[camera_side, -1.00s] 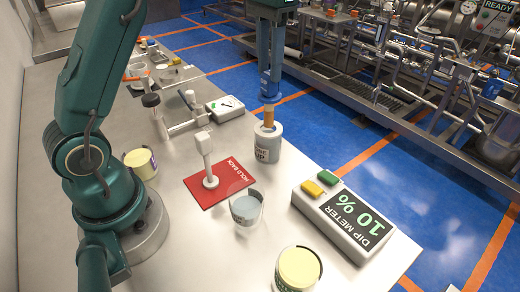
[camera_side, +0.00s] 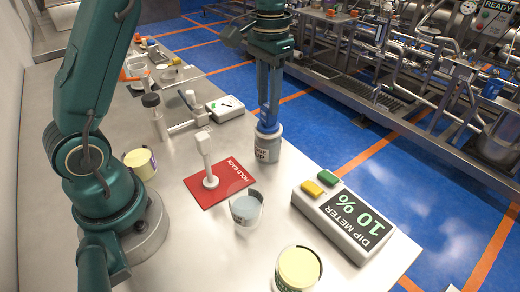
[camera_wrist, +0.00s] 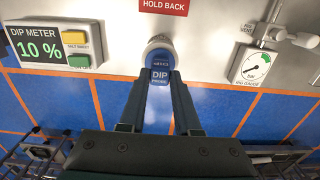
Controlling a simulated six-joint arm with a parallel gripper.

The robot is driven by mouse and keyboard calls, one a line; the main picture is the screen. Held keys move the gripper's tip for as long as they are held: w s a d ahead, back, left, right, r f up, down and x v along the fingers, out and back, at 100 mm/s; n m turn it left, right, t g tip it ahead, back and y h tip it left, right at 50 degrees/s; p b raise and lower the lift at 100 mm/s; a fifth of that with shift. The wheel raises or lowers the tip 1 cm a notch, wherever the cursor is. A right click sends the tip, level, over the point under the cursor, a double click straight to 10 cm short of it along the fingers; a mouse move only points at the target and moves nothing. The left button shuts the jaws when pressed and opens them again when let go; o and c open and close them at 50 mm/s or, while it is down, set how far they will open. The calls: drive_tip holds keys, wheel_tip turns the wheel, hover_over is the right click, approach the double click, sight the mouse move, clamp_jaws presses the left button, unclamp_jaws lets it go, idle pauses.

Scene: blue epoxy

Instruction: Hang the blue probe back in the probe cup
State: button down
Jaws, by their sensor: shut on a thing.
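The blue probe (camera_side: 266,122) is upright, with its lower end inside the grey probe cup (camera_side: 267,148) near the table's far edge. My gripper (camera_side: 268,98) is shut on the probe from above, and its fingers reach down close to the cup's rim. The probe's tip is hidden inside the cup.
The dip meter (camera_side: 345,218) reads 10 % at the right. A red "HOLD BACK" card (camera_side: 232,178) with a white stand (camera_side: 205,158) lies left of the cup. A clear beaker (camera_side: 246,208) and a cream-topped tub (camera_side: 298,268) stand nearer. A gauge box (camera_side: 225,108) stands behind.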

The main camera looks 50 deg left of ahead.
drive_tip(key=shift+f, duration=0.1)
drive_tip(key=shift+f, duration=0.15)
drive_tip(key=c, duration=0.6)
unclamp_jaws()
